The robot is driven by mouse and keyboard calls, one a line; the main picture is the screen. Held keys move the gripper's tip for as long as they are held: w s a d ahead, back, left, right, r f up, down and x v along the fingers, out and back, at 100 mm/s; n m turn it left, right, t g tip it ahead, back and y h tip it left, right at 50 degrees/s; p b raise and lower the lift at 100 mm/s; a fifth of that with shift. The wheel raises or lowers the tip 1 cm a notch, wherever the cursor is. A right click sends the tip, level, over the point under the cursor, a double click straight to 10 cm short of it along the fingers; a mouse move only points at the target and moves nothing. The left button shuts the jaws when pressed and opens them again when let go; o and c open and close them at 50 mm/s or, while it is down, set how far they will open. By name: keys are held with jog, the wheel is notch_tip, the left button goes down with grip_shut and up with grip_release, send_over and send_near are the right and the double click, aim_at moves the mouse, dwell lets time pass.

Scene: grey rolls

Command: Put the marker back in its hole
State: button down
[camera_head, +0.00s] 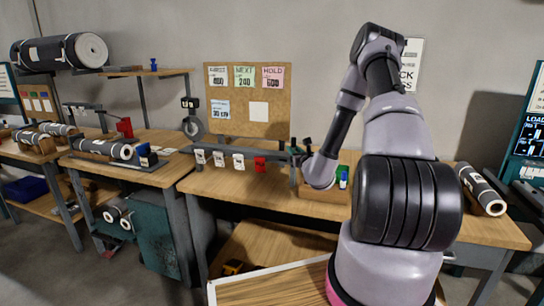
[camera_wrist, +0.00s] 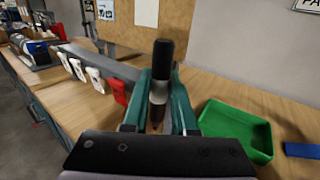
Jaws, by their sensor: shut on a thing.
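My gripper (camera_wrist: 160,104) has its teal fingers closed around a dark marker (camera_wrist: 162,62). The marker has a black upper end and a greyish middle, and it stands up between the fingers. In the head view my gripper (camera_head: 304,155) is over the bench, by the right end of the tag rail. The marker is too small there to make out surely. I cannot pick out its hole in either view.
A green tray (camera_wrist: 240,128) lies right of my gripper, with a blue object (camera_wrist: 302,150) beyond it. A grey rail (camera_wrist: 104,65) with white tags and a red tag (camera_wrist: 119,92) is close on the left. A corkboard (camera_head: 249,125) stands behind. A roll (camera_head: 482,189) lies at the bench's right.

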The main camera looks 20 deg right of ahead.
jog(key=d+r, duration=0.1)
jog(key=d, duration=0.6)
jog(key=shift+w+r, duration=0.15)
jog(key=shift+w, duration=0.1)
notch_tip(320, 180, down, 8)
dwell(0.8)
jog(key=shift+a+f, duration=0.1)
jog(key=shift+f, duration=3.25)
dwell(0.9)
jog(key=c, duration=0.6)
grip_release()
jog(key=shift+s, duration=0.15)
jog(key=s, duration=1)
jog(key=shift+s, duration=0.25)
